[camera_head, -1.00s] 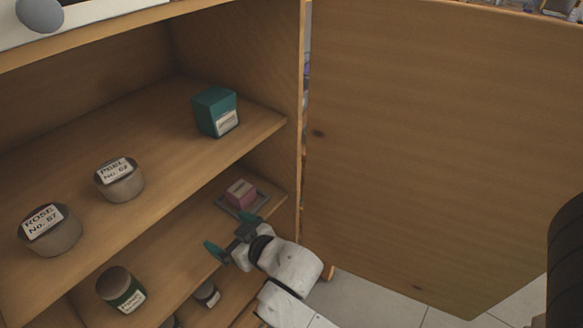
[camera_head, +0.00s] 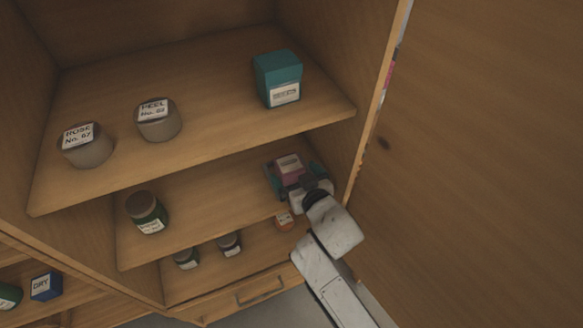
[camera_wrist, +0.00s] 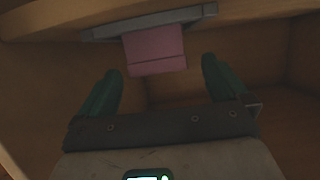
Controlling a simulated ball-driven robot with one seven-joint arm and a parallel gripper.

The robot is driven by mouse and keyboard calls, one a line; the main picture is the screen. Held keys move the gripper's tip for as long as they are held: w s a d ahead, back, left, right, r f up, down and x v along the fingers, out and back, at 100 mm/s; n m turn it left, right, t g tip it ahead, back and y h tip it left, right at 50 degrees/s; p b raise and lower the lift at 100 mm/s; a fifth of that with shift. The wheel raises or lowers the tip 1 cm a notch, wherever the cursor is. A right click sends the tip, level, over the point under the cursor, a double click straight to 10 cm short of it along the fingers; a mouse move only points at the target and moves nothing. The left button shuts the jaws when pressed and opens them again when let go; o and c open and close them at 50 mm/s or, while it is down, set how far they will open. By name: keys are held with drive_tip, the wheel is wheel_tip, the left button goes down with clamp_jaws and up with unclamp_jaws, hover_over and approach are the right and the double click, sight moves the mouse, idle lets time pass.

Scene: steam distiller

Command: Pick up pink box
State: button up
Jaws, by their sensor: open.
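The pink box (camera_head: 289,168) sits on the right part of the middle shelf, with a pale label on top. In the wrist view the pink box (camera_wrist: 155,50) is ahead of the fingers, against a flat grey piece (camera_wrist: 150,22). My gripper (camera_head: 290,181) is at the box in the head view, its teal fingers on either side. In the wrist view my gripper (camera_wrist: 161,75) is open, and the box lies between and just beyond the green fingertips. I cannot tell whether a finger touches it.
A teal box (camera_head: 278,78) and two labelled jars (camera_head: 159,120) stand on the shelf above.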

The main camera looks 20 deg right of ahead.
sight(289, 166)
drive_tip(key=shift+x, duration=2.7)
drive_tip(key=shift+d+f, duration=0.1)
drive_tip(key=c, duration=1.2)
